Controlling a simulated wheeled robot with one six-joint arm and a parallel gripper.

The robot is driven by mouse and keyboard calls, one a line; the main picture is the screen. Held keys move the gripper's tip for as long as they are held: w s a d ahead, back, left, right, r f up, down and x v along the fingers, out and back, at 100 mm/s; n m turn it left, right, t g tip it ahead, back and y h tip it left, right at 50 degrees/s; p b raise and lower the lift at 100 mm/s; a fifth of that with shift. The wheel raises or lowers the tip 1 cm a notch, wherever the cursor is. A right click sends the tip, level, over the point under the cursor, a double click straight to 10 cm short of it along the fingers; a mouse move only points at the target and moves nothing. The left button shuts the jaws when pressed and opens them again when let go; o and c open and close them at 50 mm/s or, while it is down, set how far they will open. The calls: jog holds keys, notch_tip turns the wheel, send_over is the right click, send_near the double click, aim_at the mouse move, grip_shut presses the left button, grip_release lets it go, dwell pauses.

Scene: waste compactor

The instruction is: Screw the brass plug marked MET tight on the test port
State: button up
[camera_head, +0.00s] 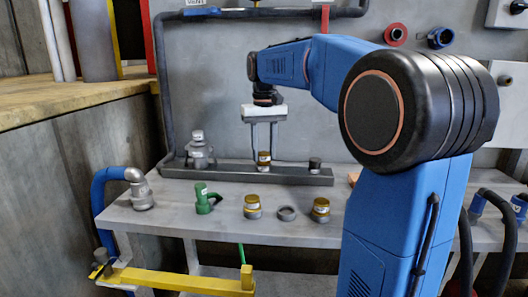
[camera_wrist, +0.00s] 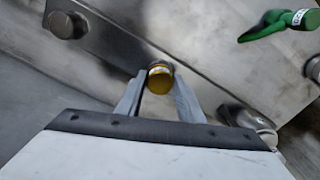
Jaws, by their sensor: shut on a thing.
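A brass plug (camera_head: 264,155) with a pale label band stands upright at the middle of the dark grey rail (camera_head: 225,172) on the bench. My gripper (camera_head: 263,151) comes down from above with a finger on each side of it and is shut on it. In the wrist view the brass plug (camera_wrist: 160,78) shows between the two fingertips (camera_wrist: 158,85). The label's letters are too small to read. Any port under the plug is hidden, so I cannot tell how far it is seated. Two similar brass plugs, one left (camera_head: 252,208) and one right (camera_head: 320,211), stand on the bench in front.
A grey ring (camera_head: 287,213) lies between the loose plugs. A green handled fitting (camera_head: 205,199) stands to their left. On the rail are a tall grey fitting (camera_head: 199,152) at left and a dark stub (camera_head: 315,164) at right. A yellow bar (camera_head: 180,281) crosses low in front.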

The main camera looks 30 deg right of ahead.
jog(key=m, duration=0.4)
jog(key=shift+m, duration=0.3)
jog(key=m, duration=0.5)
dwell(0.3)
jog(key=o, duration=1.2)
jog(key=shift+c, duration=0.2)
jog(key=shift+c, duration=0.4)
